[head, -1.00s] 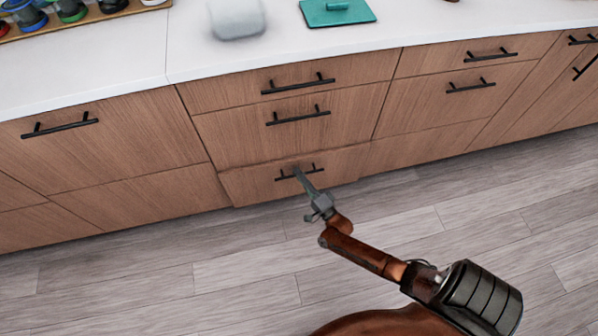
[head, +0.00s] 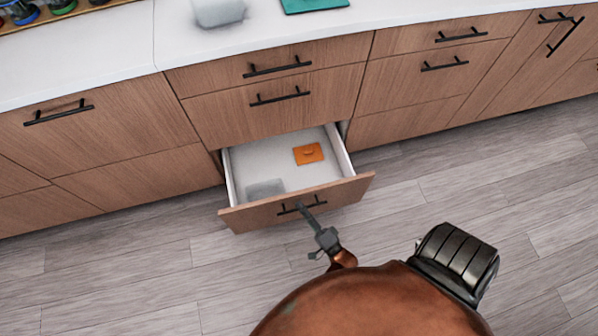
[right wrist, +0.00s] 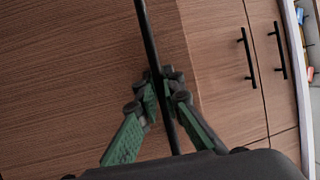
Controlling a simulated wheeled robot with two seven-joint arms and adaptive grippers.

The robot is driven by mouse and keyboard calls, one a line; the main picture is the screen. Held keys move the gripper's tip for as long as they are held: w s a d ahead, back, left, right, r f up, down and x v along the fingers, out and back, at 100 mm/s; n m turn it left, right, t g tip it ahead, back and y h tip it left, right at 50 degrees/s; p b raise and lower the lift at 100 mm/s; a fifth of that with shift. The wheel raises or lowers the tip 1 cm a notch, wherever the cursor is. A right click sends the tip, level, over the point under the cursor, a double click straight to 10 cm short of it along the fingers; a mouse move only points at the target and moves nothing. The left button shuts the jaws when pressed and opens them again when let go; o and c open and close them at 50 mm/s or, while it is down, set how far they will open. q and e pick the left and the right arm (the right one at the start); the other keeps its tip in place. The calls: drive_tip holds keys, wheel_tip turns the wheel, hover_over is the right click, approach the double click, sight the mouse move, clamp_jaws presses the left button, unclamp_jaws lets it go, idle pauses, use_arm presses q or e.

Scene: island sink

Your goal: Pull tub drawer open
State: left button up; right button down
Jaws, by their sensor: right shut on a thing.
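The tub drawer (head: 255,215) is the bottom drawer of the middle stack and stands well out from the cabinet. Inside its white box lie an orange lidded item (head: 308,153) and a pale grey translucent tub (head: 265,188). My right gripper (head: 305,207) is at the black bar handle (head: 288,212) on the drawer front. In the right wrist view, the green-padded fingers (right wrist: 160,88) are closed around the handle (right wrist: 150,40). My left gripper is not in view.
Two shut drawers (head: 275,98) are above the open one. The white counter (head: 95,45) holds a translucent tub (head: 218,12), a teal lidded item (head: 312,5) and several jars at the left. The grey wood floor (head: 130,260) around the drawer is clear.

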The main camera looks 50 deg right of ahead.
drive_tip(key=shift+s+a, duration=0.45)
drive_tip(key=shift+s, duration=0.25)
drive_tip(key=shift+s+a, duration=0.4)
drive_tip(key=shift+s, duration=0.35)
drive_tip(key=shift+s+a, duration=0.45)
drive_tip(key=shift+s, duration=0.25)
drive_tip(key=c, duration=2.3)
unclamp_jaws()
